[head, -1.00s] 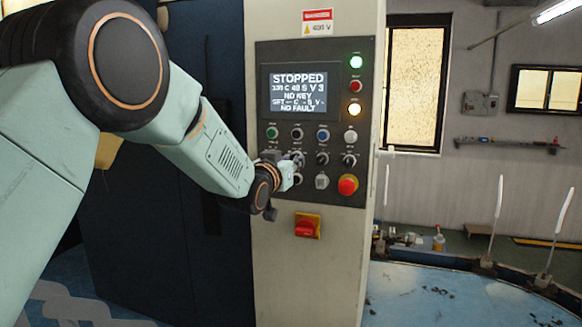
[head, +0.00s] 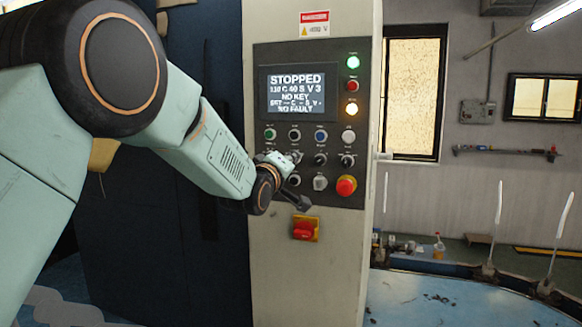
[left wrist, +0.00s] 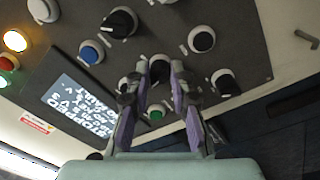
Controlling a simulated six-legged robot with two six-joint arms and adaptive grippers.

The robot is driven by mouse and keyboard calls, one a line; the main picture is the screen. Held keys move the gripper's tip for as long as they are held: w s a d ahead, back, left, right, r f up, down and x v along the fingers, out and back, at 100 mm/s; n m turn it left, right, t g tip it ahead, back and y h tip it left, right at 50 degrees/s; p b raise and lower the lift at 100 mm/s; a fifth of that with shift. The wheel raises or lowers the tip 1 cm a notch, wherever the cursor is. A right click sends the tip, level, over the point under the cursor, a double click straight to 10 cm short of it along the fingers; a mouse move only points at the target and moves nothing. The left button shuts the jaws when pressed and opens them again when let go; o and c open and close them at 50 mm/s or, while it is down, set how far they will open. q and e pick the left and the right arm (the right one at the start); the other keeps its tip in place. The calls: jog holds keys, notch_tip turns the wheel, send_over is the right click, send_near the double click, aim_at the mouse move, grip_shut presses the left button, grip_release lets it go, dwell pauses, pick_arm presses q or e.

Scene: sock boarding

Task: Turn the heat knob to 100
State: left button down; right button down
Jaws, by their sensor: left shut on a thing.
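The control panel (head: 312,120) stands on a pale machine front. My left gripper (head: 296,158) is at the left end of its knob row and covers the knob there. In the left wrist view, the fingers of my left gripper (left wrist: 158,78) are shut around this dark knob (left wrist: 158,68), apparently the heat knob; its label cannot be read. The display (head: 297,92) shows "STOPPED", a line that looks like "110 C 40 S V 3", "NO KEY" and "NO FAULT". My right gripper is not in view.
Two black knobs, one nearer (head: 320,159) and one farther right (head: 347,160), share the row. A red emergency button (head: 346,186) sits lower right. A red and yellow switch (head: 305,229) is below the panel. A green button (left wrist: 155,113) is close to my fingers.

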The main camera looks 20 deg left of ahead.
pick_arm(q)
jog(key=shift+r+n+y+b, duration=0.1)
jog(key=shift+n+y+b, duration=0.25)
jog(key=shift+n, duration=2.3)
jog(key=shift+r+n+y+b, duration=0.15)
jog(key=shift+n+b, duration=0.4)
jog(key=shift+n, duration=2.1)
jog(key=shift+f, duration=0.15)
jog(key=c, duration=1.6)
grip_release()
jog(key=shift+f, duration=0.1)
jog(key=shift+c, duration=0.2)
jog(key=o, duration=0.5)
jog(key=shift+s+a, duration=0.3)
jog(key=s, duration=1.2)
jog(key=shift+f, duration=0.1)
